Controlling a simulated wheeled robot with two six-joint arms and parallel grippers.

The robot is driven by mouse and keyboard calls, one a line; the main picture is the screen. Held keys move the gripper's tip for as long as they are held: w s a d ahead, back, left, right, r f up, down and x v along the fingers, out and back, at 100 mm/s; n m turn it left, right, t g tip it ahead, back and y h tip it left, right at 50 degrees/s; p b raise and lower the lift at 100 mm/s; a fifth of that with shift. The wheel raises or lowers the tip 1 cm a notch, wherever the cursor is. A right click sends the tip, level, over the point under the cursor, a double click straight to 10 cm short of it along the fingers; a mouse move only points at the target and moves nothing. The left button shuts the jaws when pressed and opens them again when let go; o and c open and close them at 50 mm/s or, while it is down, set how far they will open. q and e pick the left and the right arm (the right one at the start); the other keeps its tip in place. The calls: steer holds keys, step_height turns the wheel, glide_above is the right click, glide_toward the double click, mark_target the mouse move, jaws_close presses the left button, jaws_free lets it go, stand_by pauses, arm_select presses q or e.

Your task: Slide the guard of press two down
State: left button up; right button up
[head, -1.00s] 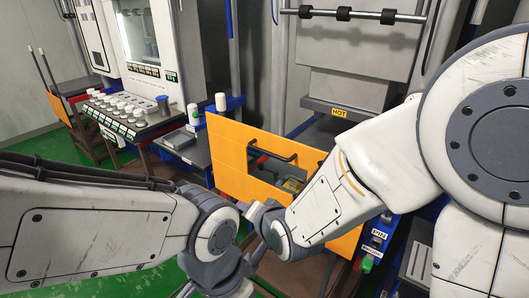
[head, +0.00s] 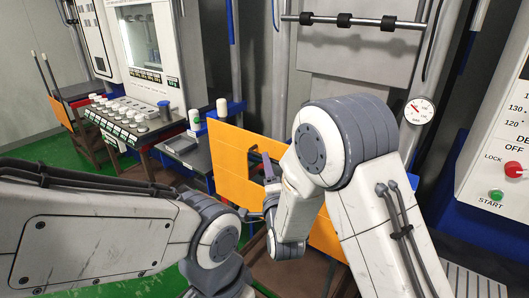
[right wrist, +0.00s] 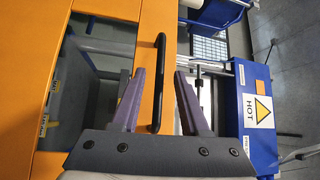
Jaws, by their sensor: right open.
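The orange guard (head: 228,158) of a press stands in the middle of the head view, partly behind my right arm. It has a window opening, and its black bar handle (right wrist: 159,80) shows in the right wrist view. My right gripper (head: 268,166) is at the handle in the head view. In the right wrist view its open fingers (right wrist: 159,74) lie one on each side of the bar, not touching it. How deep the bar sits between them is hard to tell. My left arm reaches in from the left, but its fingers are out of view.
A blue block with a HOT sign (right wrist: 258,105) stands beside the guard. A control panel with a red LOCK knob (head: 513,169) and a gauge (head: 418,111) are at the right. A bench with white jars (head: 125,108) stands at the left.

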steer(key=shift+p+x, duration=0.55)
steer(key=shift+x, duration=1.45)
steer(key=shift+f, duration=0.1)
jaws_close()
